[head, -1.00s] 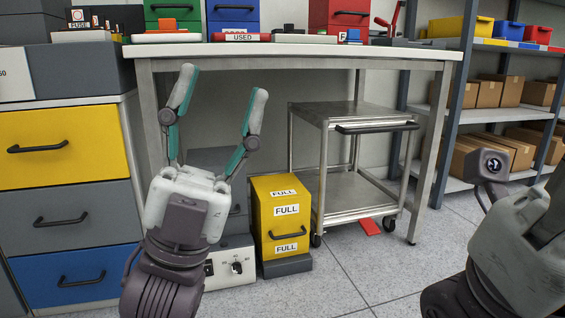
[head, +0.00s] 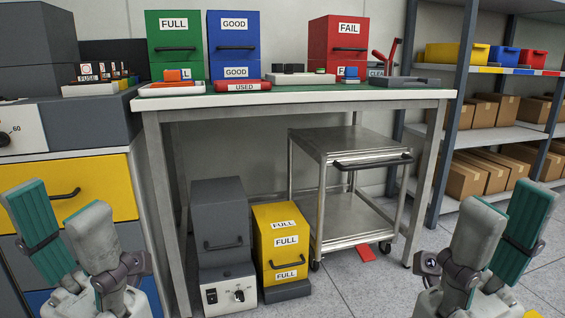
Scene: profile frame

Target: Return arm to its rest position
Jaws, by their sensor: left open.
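My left gripper (head: 56,205) is in the lower left corner of the head view, in front of the drawer cabinet. Its two fingers with teal pads stand apart and point up, with nothing between them. My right gripper (head: 509,204) is in the lower right corner. Its grey and teal fingers also point up and are apart, with nothing seen between them. The lower parts of both grippers are cut off by the frame's bottom edge.
A workbench (head: 300,98) with green, blue and red bins stands ahead. Beneath it are a steel cart (head: 350,146), a yellow box (head: 283,215) and a grey box (head: 219,215). Shelves (head: 490,137) stand right.

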